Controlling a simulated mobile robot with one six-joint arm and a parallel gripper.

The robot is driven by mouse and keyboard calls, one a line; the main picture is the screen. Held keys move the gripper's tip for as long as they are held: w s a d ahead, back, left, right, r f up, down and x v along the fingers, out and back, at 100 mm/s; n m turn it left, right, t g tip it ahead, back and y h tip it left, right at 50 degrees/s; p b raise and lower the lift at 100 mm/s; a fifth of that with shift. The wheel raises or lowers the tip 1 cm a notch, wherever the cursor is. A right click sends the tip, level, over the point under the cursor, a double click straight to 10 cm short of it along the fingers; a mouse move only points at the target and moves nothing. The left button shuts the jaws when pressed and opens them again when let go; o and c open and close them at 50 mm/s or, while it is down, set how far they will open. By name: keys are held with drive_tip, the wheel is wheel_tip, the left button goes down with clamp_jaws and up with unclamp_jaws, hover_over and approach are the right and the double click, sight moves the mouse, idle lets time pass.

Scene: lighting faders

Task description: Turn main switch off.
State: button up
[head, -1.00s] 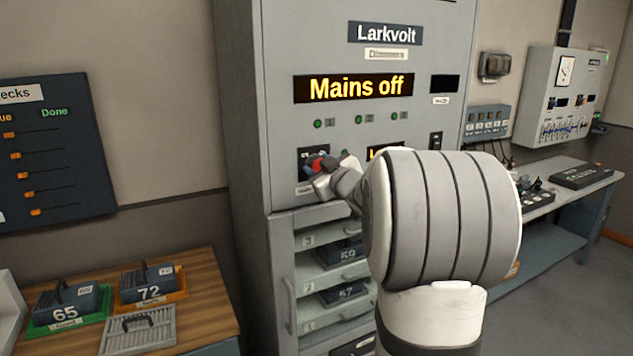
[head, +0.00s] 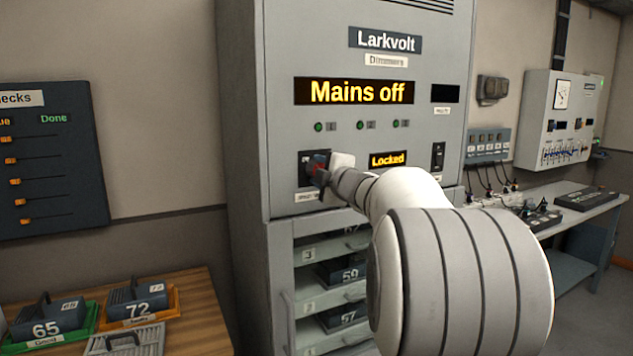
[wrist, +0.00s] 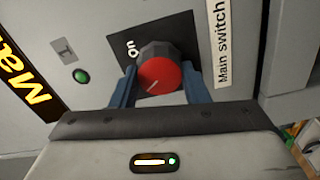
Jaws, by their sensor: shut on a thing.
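The main switch is a red-faced rotary knob (wrist: 160,78) with a dark grey body on a black plate, beside a "Main switch" label (wrist: 223,50) in the wrist view. An "on" mark shows on the plate, and the knob's white pointer line lies at a slant. My gripper (wrist: 160,92) has its blue fingers on either side of the knob and is shut on it. In the head view my gripper (head: 320,172) covers most of the knob (head: 316,164). The display (head: 354,91) on the grey Larkvolt cabinet (head: 285,120) reads "Mains off".
A smaller display (head: 388,159) reads "Locked", with a black rocker switch (head: 437,156) to its right. Drawers (head: 335,247) sit below the panel. A wooden bench (head: 195,290) with dimmer packs is at left. A desk (head: 590,210) stands at right.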

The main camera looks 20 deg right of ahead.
drive_tip(key=shift+f+n+b, duration=0.15)
drive_tip(key=shift+n+b, duration=0.45)
drive_tip(key=shift+n, duration=0.5)
drive_tip(key=o, duration=1)
drive_tip(key=shift+c, duration=0.2)
drive_tip(key=shift+s, duration=0.1)
drive_tip(key=s, duration=0.7)
drive_tip(key=shift+s+d, duration=0.15)
drive_tip(key=shift+s, duration=0.15)
